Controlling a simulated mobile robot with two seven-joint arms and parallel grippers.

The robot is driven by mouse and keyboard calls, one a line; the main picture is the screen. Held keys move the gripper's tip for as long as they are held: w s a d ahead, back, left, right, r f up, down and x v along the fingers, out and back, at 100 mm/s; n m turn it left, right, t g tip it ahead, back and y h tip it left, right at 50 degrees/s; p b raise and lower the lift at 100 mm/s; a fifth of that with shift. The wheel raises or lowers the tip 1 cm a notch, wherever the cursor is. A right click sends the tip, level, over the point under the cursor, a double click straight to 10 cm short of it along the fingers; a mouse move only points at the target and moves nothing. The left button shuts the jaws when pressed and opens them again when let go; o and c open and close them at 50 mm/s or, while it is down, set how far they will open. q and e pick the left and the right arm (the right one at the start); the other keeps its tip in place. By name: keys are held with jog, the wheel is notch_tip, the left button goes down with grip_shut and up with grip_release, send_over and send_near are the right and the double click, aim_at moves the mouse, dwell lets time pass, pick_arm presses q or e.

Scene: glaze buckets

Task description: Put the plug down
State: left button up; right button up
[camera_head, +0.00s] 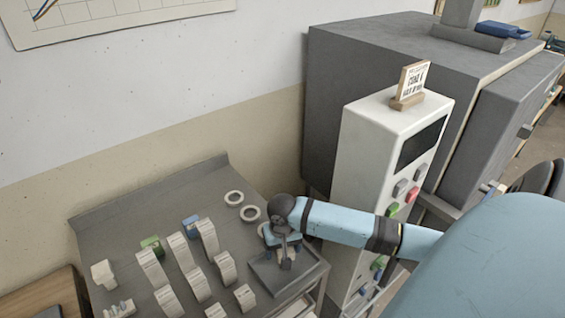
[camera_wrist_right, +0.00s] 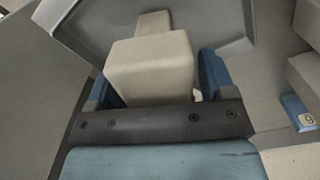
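The cream plug (camera_wrist_right: 149,75) shows in the right wrist view as a stepped block with a wider near part and a narrower far part. It sits between the blue fingers of my right gripper (camera_wrist_right: 160,88). It lies close to the left finger, with a thin gap towards the right one; whether the fingers press on it I cannot tell. In the head view my right gripper (camera_head: 284,246) points down over the grey tray (camera_head: 262,280) at the table's right end. The gripper hides most of the plug there. My left gripper is not in view.
Several cream blocks (camera_head: 207,238) stand on the grey table (camera_head: 125,205) left of the tray. Two pale rings (camera_head: 250,214) lie behind it. A white control cabinet (camera_head: 365,150) with buttons and a sign (camera_head: 411,82) stands close on the right, beside a grey kiln (camera_head: 345,60).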

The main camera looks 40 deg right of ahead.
jog(key=shift+r, duration=0.1)
notch_tip(320, 180, up, 12)
jog(key=shift+f+b, duration=0.1)
jog(key=shift+b, duration=0.6)
jog(key=shift+r, duration=0.25)
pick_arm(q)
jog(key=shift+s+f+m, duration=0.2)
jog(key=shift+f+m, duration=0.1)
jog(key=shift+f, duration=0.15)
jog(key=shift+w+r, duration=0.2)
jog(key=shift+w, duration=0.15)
